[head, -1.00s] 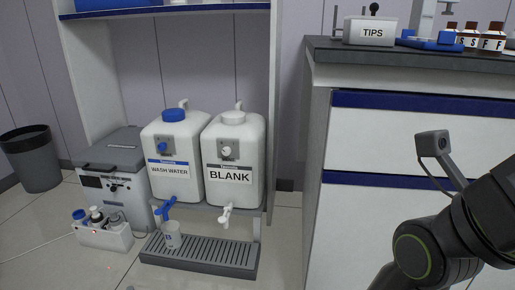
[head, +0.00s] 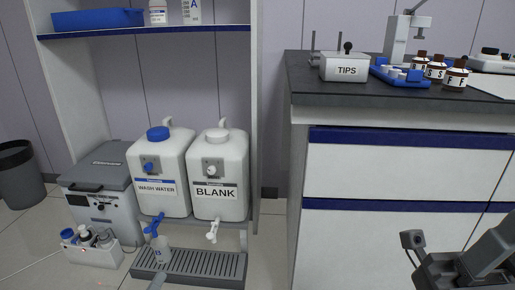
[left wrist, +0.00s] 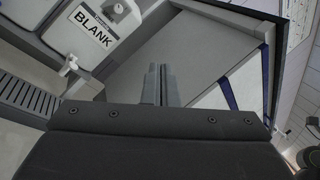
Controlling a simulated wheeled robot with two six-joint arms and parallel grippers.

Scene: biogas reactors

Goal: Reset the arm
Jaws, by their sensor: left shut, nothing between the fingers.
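WASH WATER (head: 158,172) and BLANK (head: 218,177) jugs stand above a drip tray (head: 200,268). A cup (head: 160,249) is under the blue tap. A grey box (head: 97,187) and bottle caddy (head: 92,250) are left. The bench (head: 400,100) with TIPS box (head: 346,67) is right.

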